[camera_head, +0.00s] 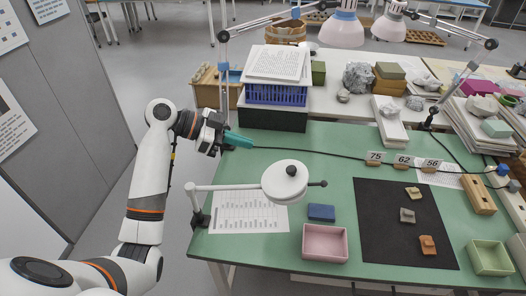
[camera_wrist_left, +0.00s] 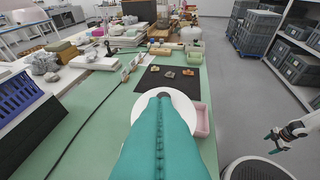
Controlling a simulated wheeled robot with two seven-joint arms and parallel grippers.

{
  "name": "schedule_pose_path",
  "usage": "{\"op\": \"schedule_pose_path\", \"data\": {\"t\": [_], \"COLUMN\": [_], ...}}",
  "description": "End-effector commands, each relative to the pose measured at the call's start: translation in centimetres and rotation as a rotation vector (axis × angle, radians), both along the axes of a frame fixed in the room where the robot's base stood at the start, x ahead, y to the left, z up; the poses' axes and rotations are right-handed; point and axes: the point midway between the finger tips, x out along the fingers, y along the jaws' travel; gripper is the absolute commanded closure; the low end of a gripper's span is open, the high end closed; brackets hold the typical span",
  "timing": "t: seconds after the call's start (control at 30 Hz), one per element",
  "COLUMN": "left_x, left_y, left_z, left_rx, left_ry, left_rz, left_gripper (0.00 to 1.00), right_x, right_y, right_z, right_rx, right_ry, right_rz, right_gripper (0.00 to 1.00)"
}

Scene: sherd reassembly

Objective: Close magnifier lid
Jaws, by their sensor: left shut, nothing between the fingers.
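The magnifier (camera_head: 285,184) is a white round head on a white arm, clamped at the left edge of the green table. A white disc with a dark knob covers its top and looks flat; no lens glass shows. In the left wrist view the white disc (camera_wrist_left: 180,102) is partly hidden behind my fingers. My left gripper (camera_head: 238,140) has teal fingers, shut and empty, above the table to the upper left of the magnifier, apart from it. My right gripper (camera_wrist_left: 277,141) shows small at the right of the wrist view, away from the table; its opening is unclear.
A pink tray (camera_head: 325,256) and a blue block (camera_head: 321,212) lie near the magnifier. A black mat (camera_head: 385,240) holds three sherds. A printed sheet (camera_head: 232,221) lies under the magnifier arm. A blue crate (camera_head: 272,96) stands behind my left gripper. A black cable crosses the table.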

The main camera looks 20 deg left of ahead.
Motion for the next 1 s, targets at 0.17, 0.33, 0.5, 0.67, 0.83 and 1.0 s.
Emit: {"op": "schedule_pose_path", "data": {"t": [0.17, 0.33, 0.5, 0.67, 0.83, 1.0], "left_x": [0.4, 1.9, 3.5, 4.5, 4.9, 5.0], "left_y": [-1.3, -3.8, -6.7, -8.3, -8.7, -8.8], "left_z": [-0.3, -1.7, -3.4, -5.5, -7.5, -8.3], "left_rx": [0.001, -0.001, -0.001, 0.000, 0.002, 0.005], "left_ry": [-0.015, -0.011, -0.011, -0.008, -0.011, -0.012], "left_rz": [-0.021, -0.019, -0.017, -0.015, -0.015, -0.015], "left_gripper": [1.00, 1.00, 1.00, 1.00, 1.00, 1.00], "right_x": [-1.6, -2.7, -2.4, -1.3, -1.1, -1.2], "right_y": [-0.8, -1.1, -1.1, -1.0, -0.9, -0.7], "right_z": [0.5, 1.6, 2.8, 3.7, 4.2, 4.3], "right_rx": [-0.011, -0.014, -0.014, -0.013, -0.012, -0.009], "right_ry": [0.024, 0.041, 0.036, 0.020, 0.015, 0.017], "right_rz": [0.002, 0.003, 0.003, 0.003, 0.003, 0.001], "right_gripper": [0.25, 0.25, 0.25, 0.25, 0.25, 0.25]}}
